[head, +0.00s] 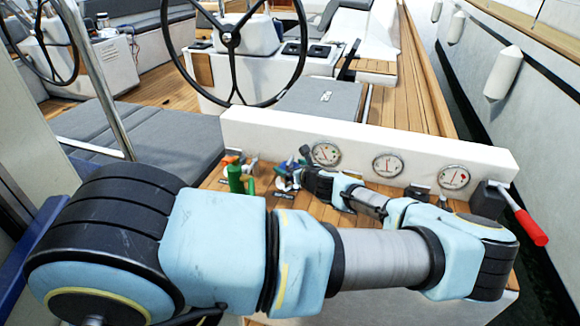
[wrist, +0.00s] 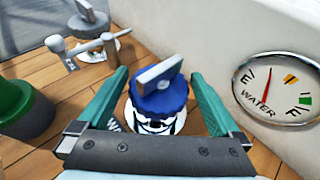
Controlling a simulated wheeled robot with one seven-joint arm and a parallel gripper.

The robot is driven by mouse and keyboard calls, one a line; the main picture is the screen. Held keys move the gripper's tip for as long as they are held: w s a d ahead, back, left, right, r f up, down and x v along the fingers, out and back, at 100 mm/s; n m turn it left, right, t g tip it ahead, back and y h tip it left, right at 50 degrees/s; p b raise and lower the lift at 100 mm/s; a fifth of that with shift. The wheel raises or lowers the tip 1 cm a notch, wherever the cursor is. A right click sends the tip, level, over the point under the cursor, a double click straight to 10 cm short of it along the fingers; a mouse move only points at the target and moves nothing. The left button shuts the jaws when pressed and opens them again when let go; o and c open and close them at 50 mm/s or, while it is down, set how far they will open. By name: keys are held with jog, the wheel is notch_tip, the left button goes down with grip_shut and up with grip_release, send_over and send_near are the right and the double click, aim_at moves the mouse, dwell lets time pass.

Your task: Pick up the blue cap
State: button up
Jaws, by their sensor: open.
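The blue cap (wrist: 161,98) shows in the wrist view, a scalloped blue knob with a raised grey bar handle across its top. It sits on a white base (wrist: 152,122) with dark lettering, close to the white wall. My gripper (wrist: 160,92) is open, with one green finger to the left of the cap and one to the right. I see gaps between the fingers and the cap. In the head view my gripper (head: 304,160) is small and dark at the wooden ledge, and the cap cannot be made out clearly there.
A grey T-shaped handle (wrist: 82,47) stands behind left of the cap. A green cylinder (wrist: 25,108) stands at left; it also shows in the head view (head: 236,178). A white wall with a water gauge (wrist: 272,92) rises close at right. A red-handled lever (head: 527,224) is at far right.

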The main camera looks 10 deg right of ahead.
jog(key=shift+w+a+f, duration=0.1)
jog(key=shift+w+f, duration=0.1)
jog(key=shift+w, duration=0.1)
jog(key=c, duration=1.3)
jog(key=shift+o, duration=0.2)
jog(key=shift+r, duration=0.15)
